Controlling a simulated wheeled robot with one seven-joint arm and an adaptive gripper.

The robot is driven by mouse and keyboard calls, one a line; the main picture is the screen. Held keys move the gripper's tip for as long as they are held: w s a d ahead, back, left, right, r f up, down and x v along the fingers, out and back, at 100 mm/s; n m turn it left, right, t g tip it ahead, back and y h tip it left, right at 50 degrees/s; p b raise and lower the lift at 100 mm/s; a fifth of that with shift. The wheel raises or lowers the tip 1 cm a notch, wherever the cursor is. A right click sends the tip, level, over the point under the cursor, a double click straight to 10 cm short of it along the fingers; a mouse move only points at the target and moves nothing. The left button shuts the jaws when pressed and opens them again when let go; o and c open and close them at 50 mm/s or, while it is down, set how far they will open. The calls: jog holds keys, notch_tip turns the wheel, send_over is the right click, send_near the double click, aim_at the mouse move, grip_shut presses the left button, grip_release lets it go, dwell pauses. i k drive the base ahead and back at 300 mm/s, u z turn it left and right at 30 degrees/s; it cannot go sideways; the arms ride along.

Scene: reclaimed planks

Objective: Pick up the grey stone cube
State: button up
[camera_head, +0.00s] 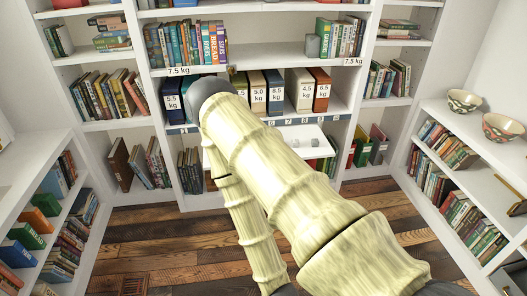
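A small grey block (312,46) stands on the upper shelf of the back bookcase, just left of a group of upright books. It looks like the grey stone cube, but it is small and its exact shape is hard to tell. My pale, bamboo-patterned arm fills the middle of the view and covers part of the shelves and floor. My gripper cannot be made out, so its opening and its distance from the block do not show.
Books (186,44) stand on the upper shelf's left, with bare shelf (265,53) beside the block. Weight-labelled binders (275,92) fill the shelf below. A white tray (300,133) sits lower, partly behind my arm. Bowls (502,127) stand at right. Plank floor (150,245) is open at left.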

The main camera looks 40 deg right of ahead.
aim_at(315, 143)
jog(key=u, duration=0.5)
jog(key=i, duration=0.5)
jog(key=z, duration=0.4)
jog(key=i, duration=1.35)
jog(key=z, duration=0.9)
